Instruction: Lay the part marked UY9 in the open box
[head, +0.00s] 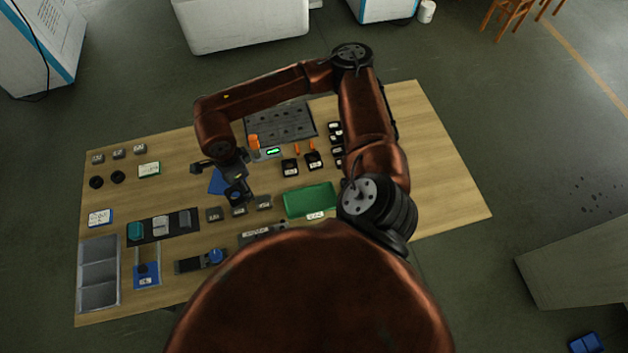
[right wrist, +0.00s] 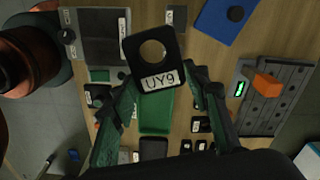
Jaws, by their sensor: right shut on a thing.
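The part marked UY9 (right wrist: 153,58) is a black plate with a round hole and a white label, seen in the right wrist view. My right gripper (right wrist: 162,82) is shut on it near its labelled end and holds it over the table. In the head view my right gripper (head: 236,190) is beside the blue sheet (head: 217,182), and the part is hard to make out there. A green open-topped tray (head: 310,200) lies to its right. A grey open box with compartments (head: 99,272) stands at the table's left edge. I cannot tell which is the open box named. My left gripper is out of view.
A grey slotted panel (head: 280,122) and a device with a green display (head: 272,152) lie at the back. Small labelled black parts (head: 290,167) stand nearby. A dark mat (head: 148,228) bears several blocks at the left. The table's right end (head: 440,170) is clear.

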